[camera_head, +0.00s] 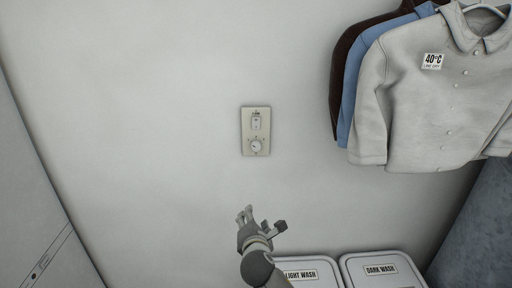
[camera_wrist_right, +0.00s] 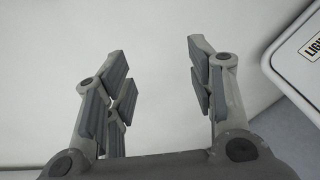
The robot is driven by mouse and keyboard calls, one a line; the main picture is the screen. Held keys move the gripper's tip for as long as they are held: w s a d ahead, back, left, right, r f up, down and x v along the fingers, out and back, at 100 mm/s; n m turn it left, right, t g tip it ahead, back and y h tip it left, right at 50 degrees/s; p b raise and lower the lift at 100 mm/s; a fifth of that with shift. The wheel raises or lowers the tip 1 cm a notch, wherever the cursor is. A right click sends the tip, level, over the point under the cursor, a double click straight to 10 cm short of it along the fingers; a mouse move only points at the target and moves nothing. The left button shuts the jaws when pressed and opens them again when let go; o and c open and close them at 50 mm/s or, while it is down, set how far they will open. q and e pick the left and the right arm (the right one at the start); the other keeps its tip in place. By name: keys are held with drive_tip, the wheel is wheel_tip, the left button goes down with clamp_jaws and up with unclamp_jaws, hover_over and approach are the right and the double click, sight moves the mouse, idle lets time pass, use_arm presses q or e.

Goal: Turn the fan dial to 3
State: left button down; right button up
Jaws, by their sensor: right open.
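The fan dial (camera_head: 256,146) is a small round white knob on the lower half of a beige wall plate (camera_head: 246,130). A switch (camera_head: 256,124) sits above it on the same plate. The marks around the dial are too small to read, so its setting cannot be told. My right gripper (camera_head: 260,217) is below the plate in the head view, apart from it. In the right wrist view its fingers (camera_wrist_right: 160,80) are spread open with nothing between them, facing bare wall. The dial is not in the wrist view. My left gripper is not in view.
A light wash bin (camera_head: 318,267) and a dark wash bin (camera_head: 386,262) stand at the lower right, close to my right arm. Hanging shirts, the front one pale (camera_head: 425,100), are right of the plate. The wall around the plate is clear.

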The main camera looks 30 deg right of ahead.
sight(256, 148)
drive_tip(key=w+d+r+n+t+h, duration=0.1)
drive_tip(key=w+d+r+n+h, duration=0.15)
drive_tip(key=r, duration=0.55)
drive_tip(key=w+d+r+n+t+h, duration=0.1)
drive_tip(key=r+n+t, duration=0.15)
drive_tip(key=r, duration=0.45)
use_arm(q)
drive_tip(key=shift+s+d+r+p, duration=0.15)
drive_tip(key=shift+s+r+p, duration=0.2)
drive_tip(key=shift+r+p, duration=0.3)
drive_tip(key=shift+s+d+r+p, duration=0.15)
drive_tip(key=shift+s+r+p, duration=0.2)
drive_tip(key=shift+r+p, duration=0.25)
use_arm(e)
drive_tip(key=shift+n+g, duration=0.4)
drive_tip(key=shift+g, duration=0.05)
drive_tip(key=x, duration=1)
drive_tip(key=shift+w+r, duration=0.15)
drive_tip(key=shift+w, duration=0.25)
drive_tip(key=c, duration=1)
drive_tip(key=shift+c, duration=0.2)
